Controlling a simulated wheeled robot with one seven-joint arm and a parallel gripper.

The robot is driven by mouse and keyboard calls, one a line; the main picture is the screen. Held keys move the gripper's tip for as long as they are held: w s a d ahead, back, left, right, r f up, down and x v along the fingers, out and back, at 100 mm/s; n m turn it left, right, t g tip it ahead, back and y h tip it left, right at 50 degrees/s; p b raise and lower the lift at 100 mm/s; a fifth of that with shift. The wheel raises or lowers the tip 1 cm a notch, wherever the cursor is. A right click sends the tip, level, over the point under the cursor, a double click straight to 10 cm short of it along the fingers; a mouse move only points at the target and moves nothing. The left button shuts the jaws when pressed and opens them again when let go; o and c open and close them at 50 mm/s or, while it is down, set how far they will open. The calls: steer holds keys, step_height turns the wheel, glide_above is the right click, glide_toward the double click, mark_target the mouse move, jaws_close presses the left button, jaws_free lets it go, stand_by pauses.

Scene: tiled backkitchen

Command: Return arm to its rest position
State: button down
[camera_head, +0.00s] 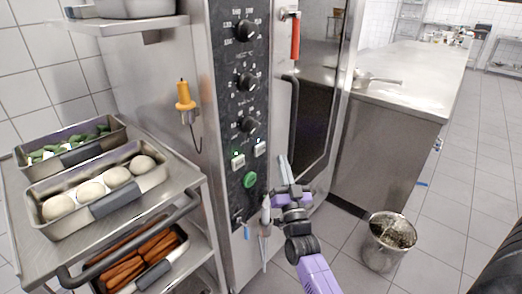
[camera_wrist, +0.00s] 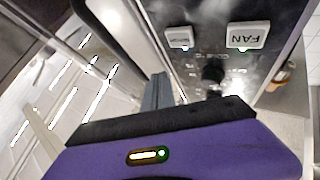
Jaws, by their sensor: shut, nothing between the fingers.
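My gripper (camera_head: 284,168) is in front of the tall steel oven in the head view, at the lower right of its control panel (camera_head: 247,120). My purple and dark arm reaches up to it from the bottom of the picture. In the wrist view the shut grey fingers (camera_wrist: 157,93) show past the purple housing, with nothing seen between them. I cannot tell whether the fingertips touch the oven.
A trolley (camera_head: 190,180) with food pans stands left. A metal bucket (camera_head: 380,262) is on the floor at right, below a steel counter (camera_head: 390,150).

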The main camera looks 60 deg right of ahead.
stand_by(0.5)
steer(key=s+a+f+n+t+y+p, duration=0.1)
steer(key=s+a+n+y, duration=0.2)
steer(key=a, duration=0.6)
steer(key=s+a+n+t+y, duration=0.1)
steer(key=a+n+y, duration=0.25)
steer(key=a, duration=0.45)
steer(key=s+a+f+n+t+y+p, duration=0.15)
steer(key=a+y, duration=0.25)
steer(key=a, duration=0.5)
steer(key=s+a+r+n+g+y+p, duration=0.1)
steer(key=s+a+n+g+y, duration=0.2)
steer(key=s+a+y, duration=0.5)
steer(key=s+a+n, duration=0.1)
steer(key=s+a, duration=0.6)
steer(key=shift+s+a+r+n, duration=0.15)
steer(key=shift+r+n, duration=0.2)
steer(key=shift+n, duration=0.05)
